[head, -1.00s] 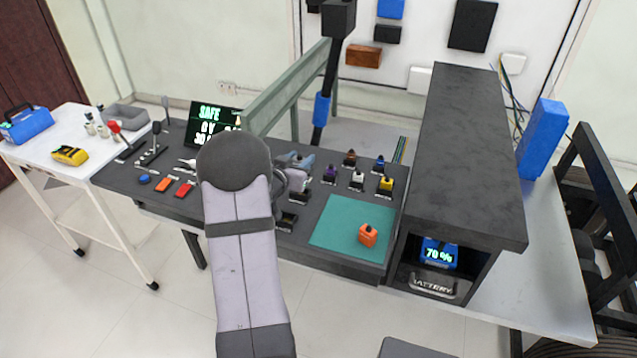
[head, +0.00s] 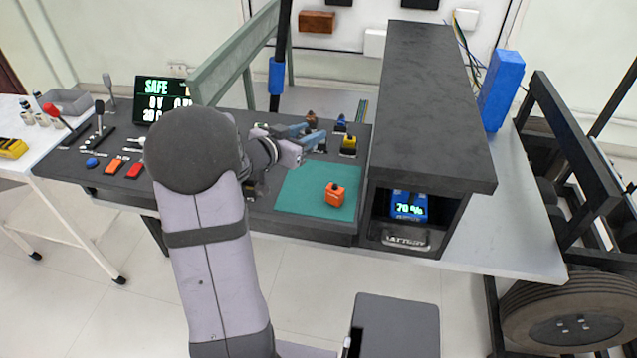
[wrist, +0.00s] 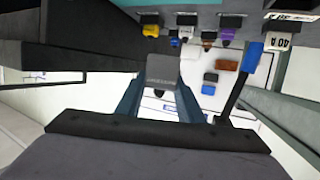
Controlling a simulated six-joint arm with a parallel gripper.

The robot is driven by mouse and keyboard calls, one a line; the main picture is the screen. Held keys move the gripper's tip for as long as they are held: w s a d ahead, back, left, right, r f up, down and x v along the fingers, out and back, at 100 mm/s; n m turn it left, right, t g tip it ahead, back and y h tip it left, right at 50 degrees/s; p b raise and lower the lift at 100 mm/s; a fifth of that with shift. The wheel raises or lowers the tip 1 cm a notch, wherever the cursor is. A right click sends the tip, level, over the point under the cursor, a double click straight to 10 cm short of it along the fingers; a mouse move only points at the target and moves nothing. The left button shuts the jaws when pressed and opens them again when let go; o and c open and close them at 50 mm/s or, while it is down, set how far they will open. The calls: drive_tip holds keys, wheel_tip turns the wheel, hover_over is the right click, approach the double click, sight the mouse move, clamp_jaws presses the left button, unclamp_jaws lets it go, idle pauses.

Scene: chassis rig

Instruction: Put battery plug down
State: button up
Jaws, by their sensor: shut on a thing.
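My gripper (head: 305,137) is above the bench near the back edge of the green mat. In the wrist view its two blue-grey fingers (wrist: 162,90) are shut on a grey block. This grey block (wrist: 163,68) appears to be the battery plug; no label is readable on it. In the head view the held block is hard to make out. An orange plug (head: 335,194) stands apart on the green mat (head: 300,188).
To the right stands a dark housing (head: 430,110) with a battery (head: 408,206) showing 70 %. Most of the mat is bare.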

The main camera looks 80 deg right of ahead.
drive_tip(key=shift+f+b, duration=0.35)
drive_tip(key=shift+f, duration=4.6)
drive_tip(key=shift+f, duration=0.1)
drive_tip(key=o, duration=1.1)
drive_tip(key=shift+w+r, duration=0.15)
drive_tip(key=shift+r, duration=0.05)
drive_tip(key=v, duration=1.2)
drive_tip(key=shift+b, duration=0.35)
